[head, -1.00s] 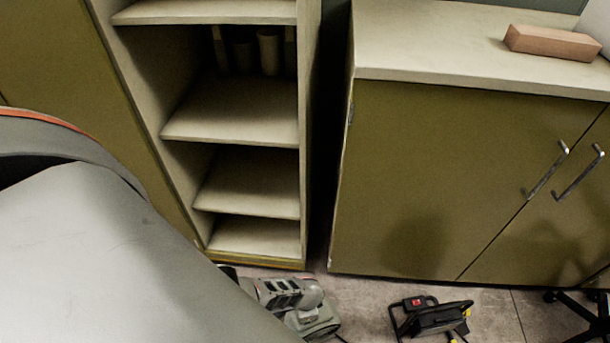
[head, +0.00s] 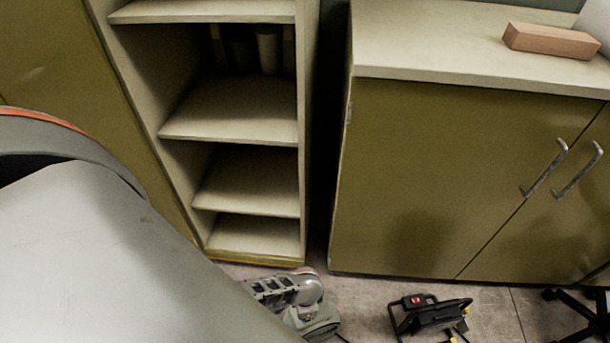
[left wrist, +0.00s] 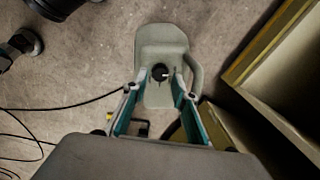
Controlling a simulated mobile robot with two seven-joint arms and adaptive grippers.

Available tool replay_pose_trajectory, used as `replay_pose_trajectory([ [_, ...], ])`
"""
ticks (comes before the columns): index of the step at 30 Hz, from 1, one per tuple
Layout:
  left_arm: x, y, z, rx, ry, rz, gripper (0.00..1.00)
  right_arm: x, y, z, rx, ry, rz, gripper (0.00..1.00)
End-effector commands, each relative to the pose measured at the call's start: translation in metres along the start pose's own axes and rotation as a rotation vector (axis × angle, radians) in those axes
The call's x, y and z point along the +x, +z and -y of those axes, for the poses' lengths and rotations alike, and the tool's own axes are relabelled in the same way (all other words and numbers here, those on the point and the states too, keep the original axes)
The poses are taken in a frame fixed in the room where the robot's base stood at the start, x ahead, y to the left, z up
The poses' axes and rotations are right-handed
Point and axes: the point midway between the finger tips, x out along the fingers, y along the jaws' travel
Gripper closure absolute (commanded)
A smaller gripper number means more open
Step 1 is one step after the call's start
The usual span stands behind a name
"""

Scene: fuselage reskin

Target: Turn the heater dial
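The heater (left wrist: 162,42) shows in the left wrist view as a grey-green box with a loop handle on its right side. Its black round dial (left wrist: 159,72) with a pale pointer mark faces the camera. My left gripper (left wrist: 155,88) is open, its teal-padded fingers spread either side of the line to the dial. I cannot tell whether they touch the heater. In the head view the heater (head: 322,322) is a grey shape low on the floor, partly covered by a slotted grey part that looks like my left wrist or gripper. My right gripper is not in view.
An open shelf unit (head: 245,125) and a closed olive cabinet (head: 430,170) stand behind. A black-framed device with a red switch (head: 432,316) sits on the floor to the right. Black cables (left wrist: 62,107) cross the floor. A chair base (head: 580,318) is at far right.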

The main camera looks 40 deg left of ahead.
Motion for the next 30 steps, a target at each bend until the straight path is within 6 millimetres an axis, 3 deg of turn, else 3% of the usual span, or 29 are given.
replay_pose_trajectory([
  [18,-0.075,-0.001,-0.001,-0.002,0.002,-0.002,0.73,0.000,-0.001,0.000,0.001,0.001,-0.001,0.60],
  [30,-0.087,0.000,-0.001,-0.001,0.001,0.000,0.73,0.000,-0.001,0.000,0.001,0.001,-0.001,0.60],
])
